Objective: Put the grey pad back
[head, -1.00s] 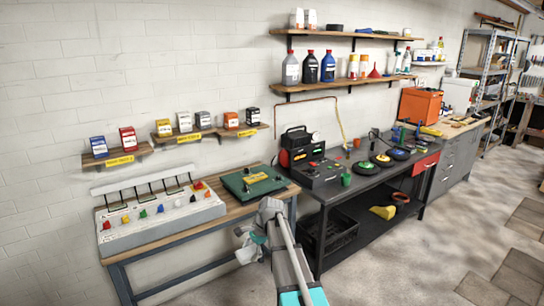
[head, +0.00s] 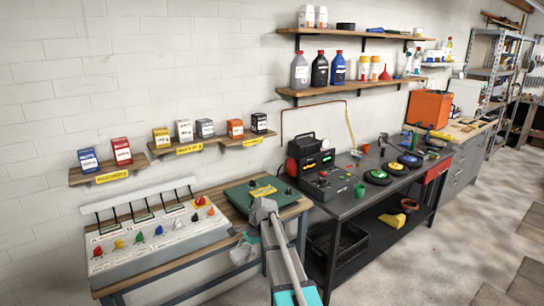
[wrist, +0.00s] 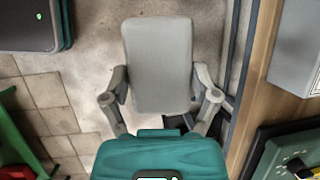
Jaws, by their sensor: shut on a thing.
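The grey pad (wrist: 158,50) is a flat rounded rectangle, held upright in the picture between the two grey fingers of my gripper (wrist: 158,85) in the wrist view. The fingers press on its left and right sides, and the floor shows behind it. In the head view my gripper (head: 246,246) hangs in front of the wooden bench, below and beside the green panel. The pad there is a small pale shape, partly hidden by my arm and hard to make out.
A wooden bench (head: 213,206) carries a control box with coloured knobs (head: 158,240) and a green panel (head: 262,190). A dark workbench (head: 345,208) to the right holds a black device, a green cup and round discs. Small boxes stand on wall shelves. Floor is open at right.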

